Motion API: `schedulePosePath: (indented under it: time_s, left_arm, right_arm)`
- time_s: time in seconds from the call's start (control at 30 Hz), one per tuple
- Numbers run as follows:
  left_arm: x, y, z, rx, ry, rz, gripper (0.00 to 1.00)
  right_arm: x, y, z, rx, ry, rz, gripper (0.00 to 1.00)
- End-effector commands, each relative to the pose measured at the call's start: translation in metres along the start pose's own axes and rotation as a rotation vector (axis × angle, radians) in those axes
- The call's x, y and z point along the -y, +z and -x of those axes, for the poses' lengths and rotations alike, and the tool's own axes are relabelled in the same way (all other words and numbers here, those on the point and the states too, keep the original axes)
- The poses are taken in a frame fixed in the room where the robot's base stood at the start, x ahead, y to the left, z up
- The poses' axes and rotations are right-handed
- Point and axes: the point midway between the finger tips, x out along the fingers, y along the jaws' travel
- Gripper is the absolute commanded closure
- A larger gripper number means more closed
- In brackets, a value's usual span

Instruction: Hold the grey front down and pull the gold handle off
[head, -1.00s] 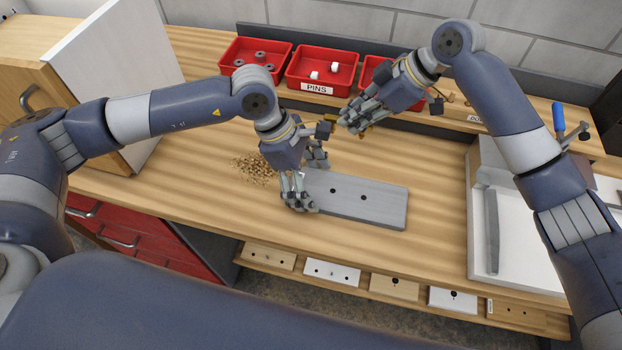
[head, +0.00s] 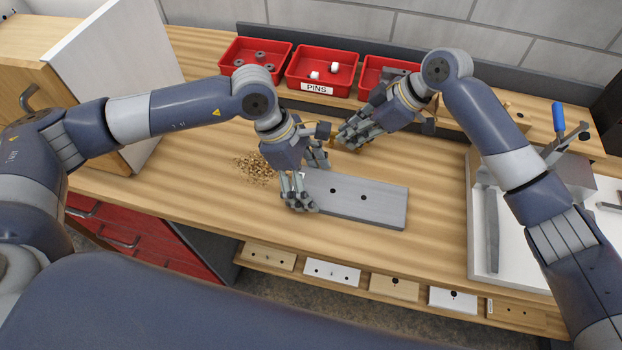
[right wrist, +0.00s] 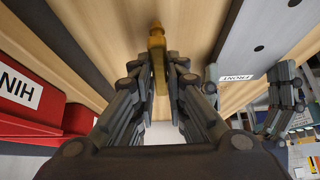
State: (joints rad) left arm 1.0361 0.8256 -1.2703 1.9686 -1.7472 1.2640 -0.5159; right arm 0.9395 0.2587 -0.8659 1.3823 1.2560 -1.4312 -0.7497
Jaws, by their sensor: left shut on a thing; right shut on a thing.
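The grey front (head: 375,205) lies flat on the workbench, with two dark holes in its bare top. Its "FRONT" label shows in the right wrist view (right wrist: 238,78). My left gripper (head: 309,183) is shut on the front's left end. My right gripper (head: 350,141) is behind the front and shut on the gold handle. The handle (right wrist: 157,62) shows between the fingers in the right wrist view, over bare wood and apart from the front. In the head view the fingers mostly hide it.
Red bins (head: 320,92) stand along the back, one labelled PINS. A pile of wood chips (head: 255,167) lies left of the left gripper. A white board with a blue-handled tool (head: 559,118) is at the right. The bench right of the front is clear.

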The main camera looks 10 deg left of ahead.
Motion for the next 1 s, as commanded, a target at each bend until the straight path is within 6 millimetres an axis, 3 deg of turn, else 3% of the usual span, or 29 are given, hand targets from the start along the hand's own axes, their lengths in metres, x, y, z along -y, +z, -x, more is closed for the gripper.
schedulePosePath:
  time_s: [0.37, 0.4, 0.5, 0.83, 1.0]
  left_arm:
    - [0.000, -0.001, -0.001, -0.002, -0.002, 0.001, 0.54]
    - [0.000, -0.001, -0.001, -0.002, -0.002, 0.001, 0.54]
    - [0.000, -0.001, -0.001, -0.002, -0.002, 0.001, 0.54]
    - [0.000, -0.001, -0.001, -0.002, -0.002, 0.001, 0.54]
    - [0.000, -0.001, -0.001, -0.002, -0.002, 0.001, 0.54]
  right_arm:
    - [0.000, 0.002, -0.004, 0.000, -0.001, 0.001, 1.00]
    - [0.000, 0.002, -0.004, 0.000, -0.001, 0.001, 0.83]
    - [0.000, 0.002, -0.003, -0.001, 0.000, 0.001, 0.64]
    - [0.000, 0.002, -0.002, 0.000, 0.000, 0.001, 0.64]
    - [-0.001, 0.002, 0.015, -0.001, 0.003, 0.001, 0.64]
